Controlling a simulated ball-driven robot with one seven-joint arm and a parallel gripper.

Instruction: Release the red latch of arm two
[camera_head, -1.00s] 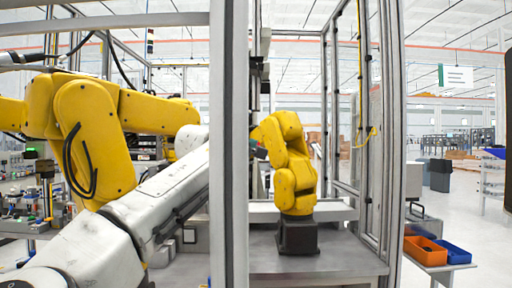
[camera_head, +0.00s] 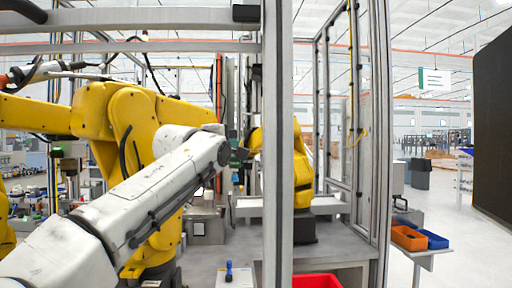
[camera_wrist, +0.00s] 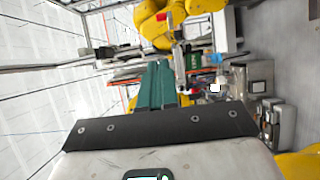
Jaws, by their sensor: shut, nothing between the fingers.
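In the wrist view my gripper (camera_wrist: 155,84) shows as two teal fingers side by side, shut and empty. A yellow robot arm (camera_wrist: 158,24) is beyond the fingertips, at the top. A small red part (camera_wrist: 170,20) shows against that arm; I cannot tell whether it is the red latch. In the head view a large yellow arm (camera_head: 125,115) stands at left, behind my white arm. A second yellow arm (camera_head: 302,172) on a dark base stands behind the post. No red latch can be made out in the head view, and my fingers cannot be made out there.
A grey upright post (camera_head: 277,150) crosses the middle of the head view, close to my arm's end. A red bin (camera_head: 317,281) and a small blue-topped object (camera_head: 229,270) are at the bottom. Orange (camera_head: 409,238) and blue (camera_head: 433,239) bins sit at right. Open floor lies at right.

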